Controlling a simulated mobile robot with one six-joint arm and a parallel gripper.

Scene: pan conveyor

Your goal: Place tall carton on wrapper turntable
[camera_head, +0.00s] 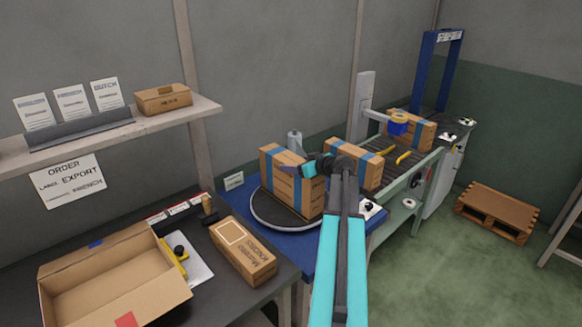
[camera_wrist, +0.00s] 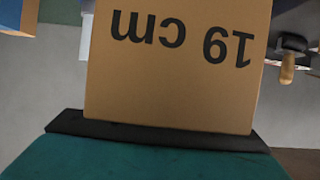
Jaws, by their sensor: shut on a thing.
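The tall carton (camera_head: 285,186), brown with blue tape, stands upright on or just above the round wrapper turntable (camera_head: 262,217); I cannot tell whether it touches. My gripper (camera_head: 318,166) is shut on the carton's upper part, coming from the right side. In the wrist view the carton (camera_wrist: 180,65) fills the middle, with "19 cm" upside down on its face, against the edge of my gripper (camera_wrist: 155,128). The fingertips are partly hidden by the carton and my arm. The turntable sits on a blue base (camera_head: 345,245).
A taped carton (camera_head: 358,166) stands behind the gripper, and another (camera_head: 412,132) is on the conveyor (camera_head: 395,160). An open box (camera_head: 115,285) and a closed carton (camera_head: 243,250) lie on the dark bench at left. A grey roll (camera_head: 295,141) stands behind the turntable. A pallet (camera_head: 497,210) lies on the floor.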

